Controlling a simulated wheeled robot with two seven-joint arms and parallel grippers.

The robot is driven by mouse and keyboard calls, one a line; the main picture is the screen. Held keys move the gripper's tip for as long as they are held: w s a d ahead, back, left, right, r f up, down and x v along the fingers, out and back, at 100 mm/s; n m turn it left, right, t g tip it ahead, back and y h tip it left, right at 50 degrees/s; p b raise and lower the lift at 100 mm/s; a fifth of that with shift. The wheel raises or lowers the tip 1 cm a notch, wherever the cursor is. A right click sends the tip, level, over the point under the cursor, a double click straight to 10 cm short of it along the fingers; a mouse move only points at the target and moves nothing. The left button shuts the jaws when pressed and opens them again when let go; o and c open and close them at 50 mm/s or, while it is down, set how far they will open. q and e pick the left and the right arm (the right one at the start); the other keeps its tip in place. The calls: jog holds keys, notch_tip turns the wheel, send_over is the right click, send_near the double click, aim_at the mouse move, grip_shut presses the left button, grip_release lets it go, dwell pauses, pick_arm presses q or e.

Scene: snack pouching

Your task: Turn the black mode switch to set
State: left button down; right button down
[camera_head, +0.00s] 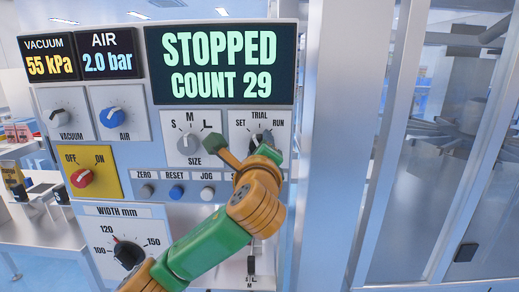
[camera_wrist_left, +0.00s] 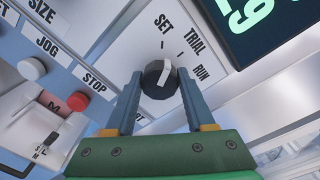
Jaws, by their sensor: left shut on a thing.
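The black mode switch (camera_wrist_left: 150,82) is a round knob with a white pointer bar, below the labels SET, TRIAL and RUN in the left wrist view. The pointer leans up toward the SET and TRIAL marks; I cannot tell exactly which one it meets. My left gripper (camera_wrist_left: 160,76) is shut on the switch, one blue-grey finger on each side of it. In the head view my left gripper (camera_head: 258,145) covers most of the switch, at the right of the control panel (camera_head: 216,115). My right gripper is not in view.
The display (camera_head: 220,63) above reads STOPPED, COUNT 29. The size knob (camera_head: 188,143) sits left of the switch. The red stop button (camera_wrist_left: 78,101) and a slotted lever unit (camera_wrist_left: 48,128) are close by. A metal post (camera_head: 335,140) stands right of the panel.

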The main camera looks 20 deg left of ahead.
pick_arm(q)
jog(key=shift+n, duration=1.6)
jog(key=shift+c, duration=1.3)
grip_release()
jog(key=b+v, duration=0.3)
jog(key=v, duration=0.4)
